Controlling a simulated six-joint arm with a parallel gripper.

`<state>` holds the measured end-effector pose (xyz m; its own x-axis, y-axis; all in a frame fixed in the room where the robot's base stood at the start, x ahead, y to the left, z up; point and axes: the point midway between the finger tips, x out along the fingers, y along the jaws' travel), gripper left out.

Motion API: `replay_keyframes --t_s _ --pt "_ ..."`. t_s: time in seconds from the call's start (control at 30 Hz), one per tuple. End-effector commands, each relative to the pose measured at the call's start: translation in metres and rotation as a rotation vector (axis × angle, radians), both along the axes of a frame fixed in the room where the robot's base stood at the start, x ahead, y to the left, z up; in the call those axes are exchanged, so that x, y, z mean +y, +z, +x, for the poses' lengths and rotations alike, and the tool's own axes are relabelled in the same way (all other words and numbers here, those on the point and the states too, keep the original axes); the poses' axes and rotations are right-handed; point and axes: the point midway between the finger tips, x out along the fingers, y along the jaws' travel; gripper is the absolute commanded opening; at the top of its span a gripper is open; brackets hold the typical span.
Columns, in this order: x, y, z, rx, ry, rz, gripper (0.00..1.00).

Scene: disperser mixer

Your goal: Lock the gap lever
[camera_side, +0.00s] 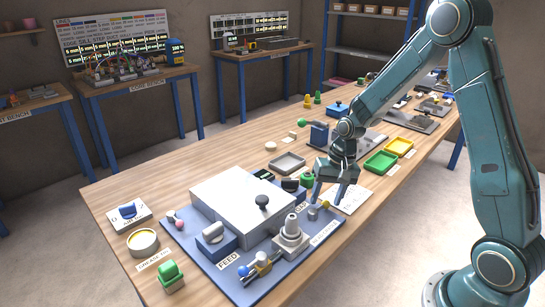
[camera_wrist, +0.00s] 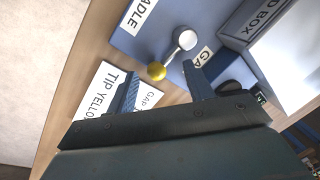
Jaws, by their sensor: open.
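The gap lever (camera_wrist: 176,53) shows in the wrist view as a silver hub with a short arm ending in a yellow ball. It sits on the blue base plate, beside a partly hidden label starting "GA". In the side view the lever (camera_side: 313,212) is at the plate's right edge, its yellow tip toward my gripper. My gripper (camera_wrist: 160,84) is open, its two fingers apart with nothing between them. The yellow ball lies just ahead of the gap between the fingertips. In the side view my gripper (camera_side: 328,198) is right above the lever; contact cannot be told.
A card (camera_wrist: 108,92) reading "TIP YELLOW" lies beside the plate. Green (camera_side: 380,162) and yellow (camera_side: 399,147) trays lie further back.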

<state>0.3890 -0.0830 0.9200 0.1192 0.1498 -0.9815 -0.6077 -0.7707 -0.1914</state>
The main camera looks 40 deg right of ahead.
Motion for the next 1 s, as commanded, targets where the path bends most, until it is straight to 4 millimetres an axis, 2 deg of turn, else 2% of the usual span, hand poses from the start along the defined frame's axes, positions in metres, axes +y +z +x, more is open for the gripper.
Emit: replay_keyframes --t_s 0.13,0.47,0.57,0.7,1.0 --pt "0.0014 -0.0081 0.0003 0.002 0.000 0.000 0.52" --pt "0.0016 -0.0100 0.0009 0.000 0.000 0.000 0.52" --pt "0.0015 -0.0100 0.0008 0.000 0.000 0.000 0.36" --pt "0.0017 -0.0098 0.0008 0.001 0.000 0.001 0.09" --pt "0.0027 -0.0099 0.0012 0.004 0.024 0.003 0.08"
